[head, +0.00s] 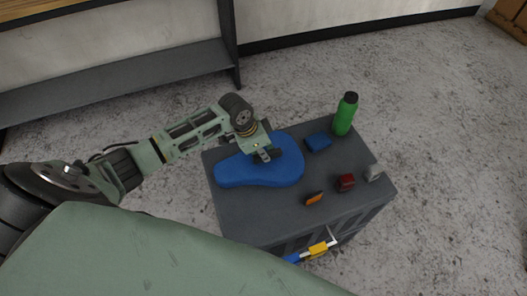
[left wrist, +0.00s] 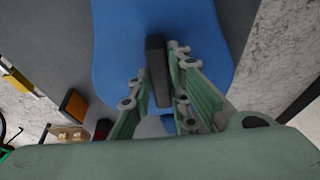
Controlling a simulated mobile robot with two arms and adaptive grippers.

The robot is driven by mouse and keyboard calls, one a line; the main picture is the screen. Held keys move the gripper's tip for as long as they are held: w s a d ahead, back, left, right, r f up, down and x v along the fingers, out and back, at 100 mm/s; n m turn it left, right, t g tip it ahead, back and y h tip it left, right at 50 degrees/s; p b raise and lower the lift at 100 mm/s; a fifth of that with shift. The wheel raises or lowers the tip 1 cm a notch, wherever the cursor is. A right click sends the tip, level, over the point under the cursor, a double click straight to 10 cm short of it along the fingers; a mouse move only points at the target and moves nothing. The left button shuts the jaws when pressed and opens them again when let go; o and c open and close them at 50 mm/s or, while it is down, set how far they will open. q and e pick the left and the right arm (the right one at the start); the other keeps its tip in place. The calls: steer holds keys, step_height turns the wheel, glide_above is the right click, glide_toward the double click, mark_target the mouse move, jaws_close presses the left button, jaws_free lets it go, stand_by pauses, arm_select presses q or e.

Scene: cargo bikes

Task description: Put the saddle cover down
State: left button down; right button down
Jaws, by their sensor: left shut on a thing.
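The blue saddle cover (head: 260,174) is a flat, rounded shape, narrower at its left end, over the left part of the dark grey box top (head: 260,215). Whether it touches the top or hangs just above it, I cannot tell. My left gripper (head: 266,154) is over its wide end. In the left wrist view, the cover (left wrist: 120,35) fills the upper middle, and the left gripper's fingers (left wrist: 160,95) are closed around a dark upright grip (left wrist: 156,60) on it. My right gripper is not in view.
On the box top, a green bottle (head: 345,115), a small blue item (head: 318,142), an orange piece (head: 314,198), a red piece (head: 346,182) and a pale grey piece (head: 373,173) stand right of the cover. A yellow-and-blue item (head: 318,248) is at the front edge. A grey shelf (head: 120,80) stands behind left.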

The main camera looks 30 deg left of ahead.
mark_target(253, 163)
arm_select(q)
steer(key=c, duration=1.6)
jaws_free()
steer(key=shift+c, duration=0.2)
steer(key=v, duration=1.2)
steer(key=shift+r, duration=0.1)
